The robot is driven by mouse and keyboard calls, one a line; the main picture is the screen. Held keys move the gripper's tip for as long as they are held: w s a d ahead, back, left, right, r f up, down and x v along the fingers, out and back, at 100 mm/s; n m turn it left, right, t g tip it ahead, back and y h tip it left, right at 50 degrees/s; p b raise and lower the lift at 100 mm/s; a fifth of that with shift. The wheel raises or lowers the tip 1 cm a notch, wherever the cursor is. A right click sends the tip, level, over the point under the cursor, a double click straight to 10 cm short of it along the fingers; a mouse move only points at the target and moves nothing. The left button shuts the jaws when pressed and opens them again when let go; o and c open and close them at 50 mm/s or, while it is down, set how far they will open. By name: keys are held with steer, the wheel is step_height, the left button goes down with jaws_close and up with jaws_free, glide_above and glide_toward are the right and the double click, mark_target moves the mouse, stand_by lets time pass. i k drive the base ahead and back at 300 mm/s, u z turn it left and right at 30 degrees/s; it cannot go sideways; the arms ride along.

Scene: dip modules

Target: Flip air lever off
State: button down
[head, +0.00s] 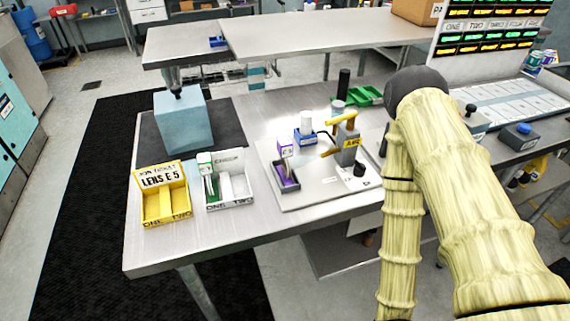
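The air lever (341,118) is a yellow bar on top of a grey block (347,153) with a yellow AIR label. The bar lies tilted, its right end higher than its left. A second small yellow piece (330,152) sticks out to the left, lower on the block. The block stands on a light grey plate (310,199) on the metal bench. My gripper is not in view. My yellow-sleeved arm rises on the right to a dark round joint, right of the block and apart from it in the picture.
On the plate are a purple holder (287,180), a blue-based white-topped part (305,134) and a black knob (359,170). A yellow bin (165,205) and a white bin (226,190) stand left. A green tray (366,95) lies behind.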

mark_target(351, 116)
steer(key=k, duration=1)
steer(key=z, duration=1.15)
steer(key=i, duration=0.65)
steer(key=u, duration=1.15)
